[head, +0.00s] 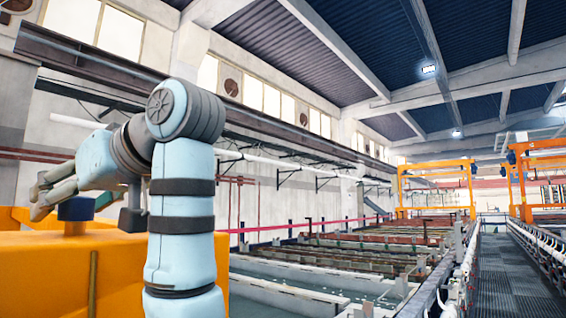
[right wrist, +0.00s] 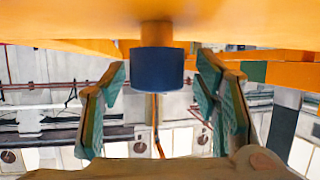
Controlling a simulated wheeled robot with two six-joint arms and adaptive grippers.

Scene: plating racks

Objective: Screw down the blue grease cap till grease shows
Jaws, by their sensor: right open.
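The blue grease cap (head: 76,209) sits on a short orange stem on top of the orange housing (head: 125,270) at the left of the head view. In the right wrist view the cap (right wrist: 158,69) hangs upside down from its stem, between the two green-padded fingers. My right gripper (head: 50,192) is at the cap, its fingers reaching left beside it. In the right wrist view the right gripper (right wrist: 160,95) is open, with a gap between each finger and the cap. No grease is visible around the cap. My left gripper is not in view.
An orange block (head: 14,217) rises at the far left, beyond the fingers. A thin upright rod (head: 93,285) stands against the housing's front. Plating tanks (head: 350,270) fill the middle, and a grated walkway (head: 510,275) runs along the right.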

